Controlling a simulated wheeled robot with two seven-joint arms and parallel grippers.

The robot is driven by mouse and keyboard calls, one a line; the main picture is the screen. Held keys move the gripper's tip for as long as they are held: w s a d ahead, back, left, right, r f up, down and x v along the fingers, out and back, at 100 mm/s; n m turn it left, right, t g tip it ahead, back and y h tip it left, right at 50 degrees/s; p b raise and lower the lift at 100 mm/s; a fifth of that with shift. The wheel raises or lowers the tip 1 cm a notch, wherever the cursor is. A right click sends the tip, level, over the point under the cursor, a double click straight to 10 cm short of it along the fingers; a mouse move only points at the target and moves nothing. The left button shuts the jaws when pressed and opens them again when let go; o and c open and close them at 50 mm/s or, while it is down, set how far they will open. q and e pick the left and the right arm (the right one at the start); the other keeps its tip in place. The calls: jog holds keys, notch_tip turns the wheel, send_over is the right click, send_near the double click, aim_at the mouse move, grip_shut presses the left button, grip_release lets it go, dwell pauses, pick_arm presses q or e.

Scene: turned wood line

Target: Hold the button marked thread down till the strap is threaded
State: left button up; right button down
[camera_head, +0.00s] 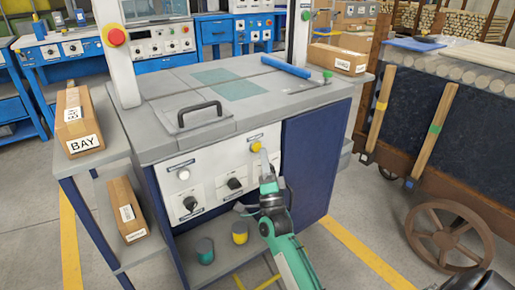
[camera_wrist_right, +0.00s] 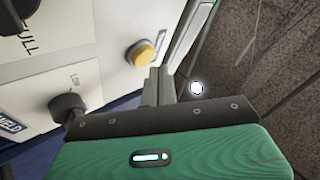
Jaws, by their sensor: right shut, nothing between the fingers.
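A yellow round button (camera_head: 256,147) sits at the upper right of the machine's white front panel (camera_head: 215,172). It also shows in the right wrist view (camera_wrist_right: 141,54), where its label is too small to read. A white button (camera_head: 183,174) sits at the panel's upper left. My right gripper (camera_head: 264,153) is shut and empty, its tips close beside the yellow button. In the right wrist view the shut tips (camera_wrist_right: 160,74) are just below and right of the button; I cannot tell whether they touch it. I cannot make out the strap. My left gripper is out of view.
Two black knobs (camera_head: 190,203) (camera_head: 235,184) sit lower on the panel. A black handle (camera_head: 199,113) and a blue bar (camera_head: 286,67) are on the machine top. A red emergency button (camera_head: 115,37) is on the left post. A wooden cart (camera_head: 437,135) stands at right.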

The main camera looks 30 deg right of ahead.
jog(key=shift+w+y, duration=0.1)
jog(key=shift+y, duration=0.2)
jog(key=shift+w, duration=0.35)
jog(key=shift+w, duration=0.1)
jog(key=shift+w, duration=0.25)
dwell(0.5)
dwell(0.7)
jog(key=shift+s+p, duration=0.35)
jog(key=shift+s, duration=0.45)
